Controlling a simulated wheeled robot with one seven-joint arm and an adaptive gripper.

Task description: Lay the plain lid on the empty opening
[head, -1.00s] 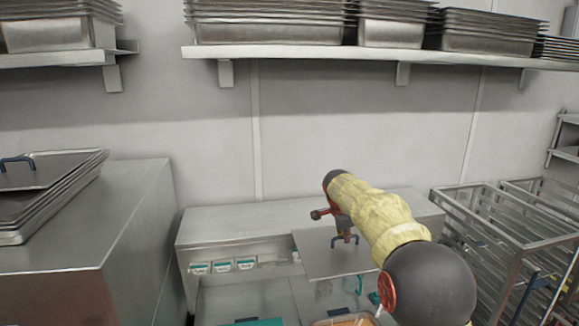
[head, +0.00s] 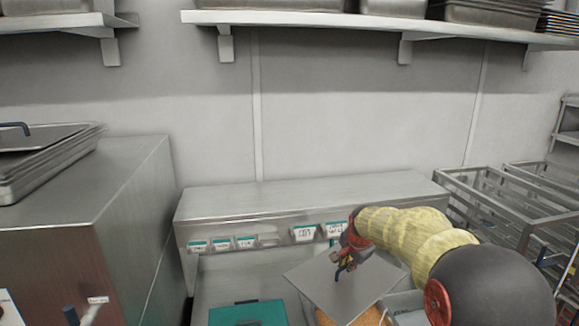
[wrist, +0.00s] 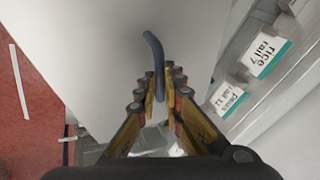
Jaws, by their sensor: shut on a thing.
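The plain lid (head: 320,283) is a flat grey metal sheet with a dark blue loop handle. My gripper (head: 346,266) is shut on that handle and holds the lid tilted above the counter. In the wrist view the lid (wrist: 85,50) fills much of the upper left, and the handle (wrist: 152,48) runs between the fingers of my gripper (wrist: 161,88). Below the lid, a pan of orange food (head: 372,317) partly shows. A grey opening or pan edge (head: 404,303) shows at the lid's right; I cannot tell whether it is empty. The lid hides much of the area beneath.
A teal lid (head: 250,312) lies left of the held lid. Labelled bins (head: 245,242) line the rail behind; the wrist view shows rail labels (wrist: 268,52). A steel cabinet (head: 90,190) stands left, a wire rack (head: 520,205) right, and a shelf (head: 300,22) above.

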